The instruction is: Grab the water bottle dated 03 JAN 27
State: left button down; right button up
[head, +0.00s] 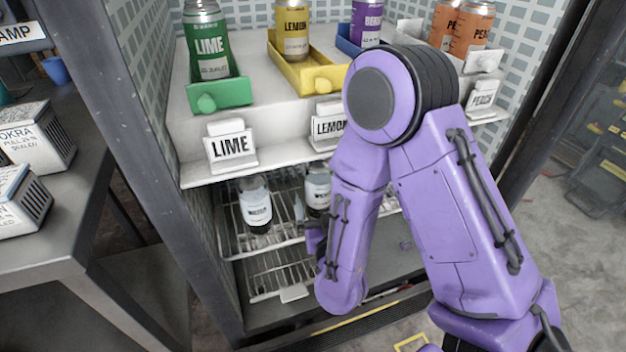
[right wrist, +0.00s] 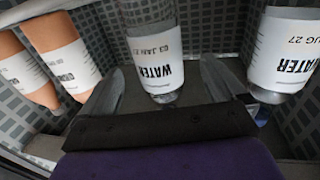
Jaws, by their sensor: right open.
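The water bottle dated 03 JAN 27 (right wrist: 152,55) is clear with a white label that reads upside down in the right wrist view. It stands between the fingers of my right gripper (right wrist: 162,70), which is open around its near side. A second water bottle (right wrist: 285,58), with a label ending AUG 27, is to its right, outside the fingers. My right gripper there is mostly hidden by the arm. My left gripper is not in view.
Orange containers (right wrist: 62,55) stand left of the bottle in the right wrist view. Above the wire shelf (head: 268,268), a white shelf holds a lime can (head: 207,45), a lemon can (head: 292,30) and name signs (head: 231,147). The cabinet's dark frame (head: 150,130) bounds the left side.

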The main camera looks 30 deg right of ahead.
jog(key=shift+w+d+f+b, duration=0.4)
jog(key=shift+w+d+b, duration=0.05)
jog(key=shift+w+b, duration=0.2)
jog(key=shift+w+d+r, duration=0.4)
jog(key=shift+w, duration=0.1)
jog(key=x, duration=0.5)
jog(key=shift+a+r, duration=0.1)
jog(key=shift+r, duration=0.05)
jog(key=c, duration=1.3)
jog(key=shift+c, duration=1)
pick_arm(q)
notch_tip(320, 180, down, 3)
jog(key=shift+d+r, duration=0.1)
pick_arm(e)
jog(key=shift+w+r, duration=0.1)
jog(key=shift+r, duration=0.05)
